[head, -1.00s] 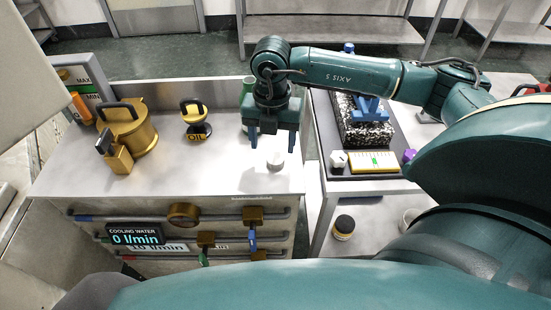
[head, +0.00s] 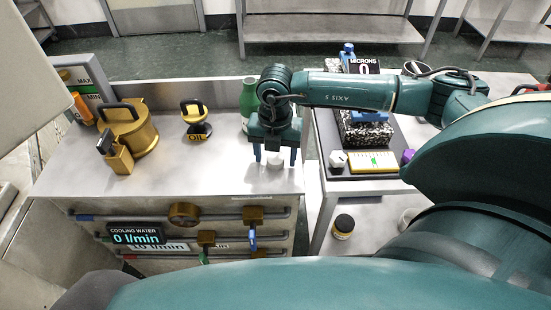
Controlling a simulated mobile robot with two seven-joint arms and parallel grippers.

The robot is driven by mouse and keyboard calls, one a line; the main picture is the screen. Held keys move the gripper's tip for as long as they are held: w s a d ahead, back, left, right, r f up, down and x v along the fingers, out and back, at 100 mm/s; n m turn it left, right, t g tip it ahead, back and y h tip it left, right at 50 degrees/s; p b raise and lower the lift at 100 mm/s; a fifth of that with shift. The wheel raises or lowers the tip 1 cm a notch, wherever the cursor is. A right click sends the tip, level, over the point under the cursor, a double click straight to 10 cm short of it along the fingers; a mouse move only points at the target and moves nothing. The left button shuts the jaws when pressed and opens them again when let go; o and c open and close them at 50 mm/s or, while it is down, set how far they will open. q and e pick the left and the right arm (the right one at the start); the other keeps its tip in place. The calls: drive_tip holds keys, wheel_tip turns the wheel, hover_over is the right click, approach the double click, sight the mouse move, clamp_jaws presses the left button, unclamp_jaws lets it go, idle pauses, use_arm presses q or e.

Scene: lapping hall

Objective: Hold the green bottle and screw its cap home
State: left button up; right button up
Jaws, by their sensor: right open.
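The green bottle (head: 248,98) stands upright on the steel counter, partly hidden behind my right gripper and wrist. A small white round piece, seemingly the cap (head: 275,159), sits on the counter near its front edge, apart from the bottle. My right gripper (head: 275,160) points down with its blue fingers open, one on each side of the white piece in this view. I cannot tell whether the fingers touch it. My left gripper is not in view.
The middle of the counter is clear.

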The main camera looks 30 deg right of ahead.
sight(275, 159)
drive_tip(key=c, duration=1)
drive_tip(key=shift+r, duration=0.15)
wheel_tip(275, 159, up, 10)
drive_tip(key=shift+f, duration=0.1)
